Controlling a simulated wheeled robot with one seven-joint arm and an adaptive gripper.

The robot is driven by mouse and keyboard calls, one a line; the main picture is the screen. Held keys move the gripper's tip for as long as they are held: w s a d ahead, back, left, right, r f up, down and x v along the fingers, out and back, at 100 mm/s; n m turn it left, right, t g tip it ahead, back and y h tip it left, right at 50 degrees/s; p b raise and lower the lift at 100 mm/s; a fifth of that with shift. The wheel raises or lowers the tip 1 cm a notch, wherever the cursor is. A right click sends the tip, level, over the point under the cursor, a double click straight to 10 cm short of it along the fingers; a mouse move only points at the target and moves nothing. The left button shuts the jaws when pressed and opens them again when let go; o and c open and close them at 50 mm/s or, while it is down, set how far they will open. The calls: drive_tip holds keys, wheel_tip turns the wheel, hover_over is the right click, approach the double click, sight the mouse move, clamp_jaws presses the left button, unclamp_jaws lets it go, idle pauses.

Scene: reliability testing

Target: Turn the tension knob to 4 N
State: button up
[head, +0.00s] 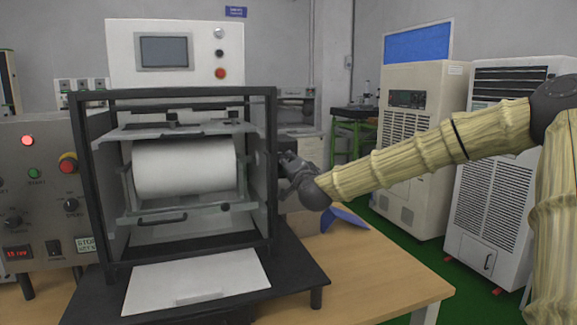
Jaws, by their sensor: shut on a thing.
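My gripper (284,166) is at the right side of the black-framed test machine (272,120), about level with the white roller (185,168). It is shut on a small part at that side, which looks to be the tension knob. The fingers and the frame post hide the knob, so I cannot read its setting or see a scale. My arm reaches in from the right.
A control panel (40,185) with knobs, a lit red lamp and a red emergency button stands left of the machine. A blue object (345,218) lies on the wooden table (375,265) below my wrist. White cabinets stand behind the arm.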

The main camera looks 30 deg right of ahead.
drive_tip(key=shift+d, duration=0.1)
drive_tip(key=o, duration=1)
drive_tip(key=shift+d, duration=0.1)
drive_tip(key=shift+s, duration=0.1)
drive_tip(key=shift+v, duration=3.7)
